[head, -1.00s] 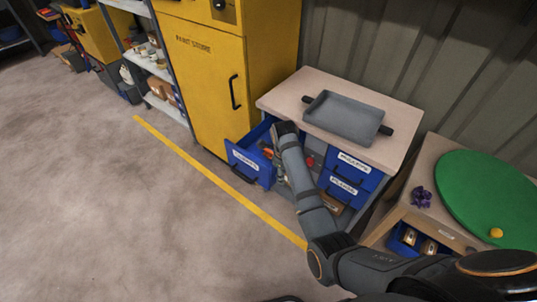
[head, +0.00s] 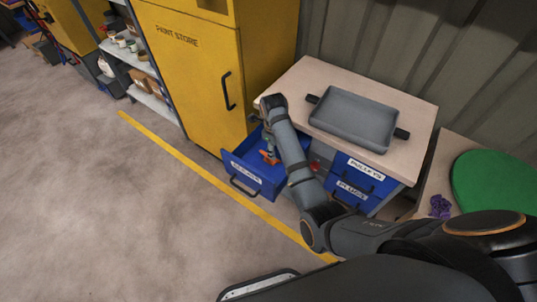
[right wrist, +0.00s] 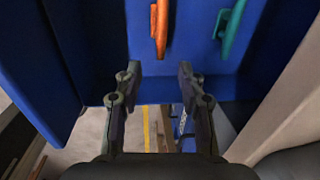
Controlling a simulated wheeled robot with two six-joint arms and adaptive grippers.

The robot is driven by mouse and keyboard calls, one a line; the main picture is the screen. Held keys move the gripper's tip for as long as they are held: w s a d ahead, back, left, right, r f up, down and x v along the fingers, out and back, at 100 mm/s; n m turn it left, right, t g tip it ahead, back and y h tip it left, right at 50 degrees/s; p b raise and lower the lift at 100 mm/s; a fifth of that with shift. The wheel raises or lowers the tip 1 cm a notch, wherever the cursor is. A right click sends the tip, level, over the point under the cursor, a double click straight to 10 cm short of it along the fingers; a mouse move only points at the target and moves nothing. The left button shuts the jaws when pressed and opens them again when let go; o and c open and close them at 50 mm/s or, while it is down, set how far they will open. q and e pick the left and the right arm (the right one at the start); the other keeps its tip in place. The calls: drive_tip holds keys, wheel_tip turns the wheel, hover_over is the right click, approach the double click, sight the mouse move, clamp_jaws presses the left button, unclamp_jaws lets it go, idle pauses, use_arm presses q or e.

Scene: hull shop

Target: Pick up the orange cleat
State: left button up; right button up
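The orange cleat (head: 268,157) lies in the open blue drawer (head: 254,182), partly hidden by my right arm in the head view. In the right wrist view the orange cleat (right wrist: 160,28) is long and thin, at the top centre, beyond my fingertips. A teal cleat (right wrist: 228,30) lies to its right, apart from it. My right gripper (right wrist: 158,75) is open and empty, its two fingers spread below the orange cleat in the picture, with no contact visible. In the head view its fingers are mostly hidden over the drawer. My left gripper is not in view.
The drawer sticks out from a workbench (head: 290,84) that carries a grey tray (head: 352,117). Closed blue drawers (head: 358,178) are to the right. A yellow cabinet (head: 190,75) stands to the left. A green disc (head: 495,180) is at the right. The floor in front is clear.

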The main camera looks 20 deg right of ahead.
sight(277, 161)
drive_tip(key=f, duration=0.4)
drive_tip(key=shift+w+d, duration=0.15)
drive_tip(key=shift+d, duration=0.05)
drive_tip(key=shift+d+f+b, duration=0.2)
drive_tip(key=shift+f+b, duration=0.1)
drive_tip(key=shift+f, duration=0.6)
drive_tip(key=f, duration=0.2)
drive_tip(key=shift+d+f, duration=0.2)
drive_tip(key=shift+f, duration=0.1)
drive_tip(key=shift+w+f, duration=0.1)
drive_tip(key=shift+f, duration=0.25)
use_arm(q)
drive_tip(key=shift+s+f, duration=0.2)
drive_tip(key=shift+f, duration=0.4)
use_arm(e)
clamp_jaws()
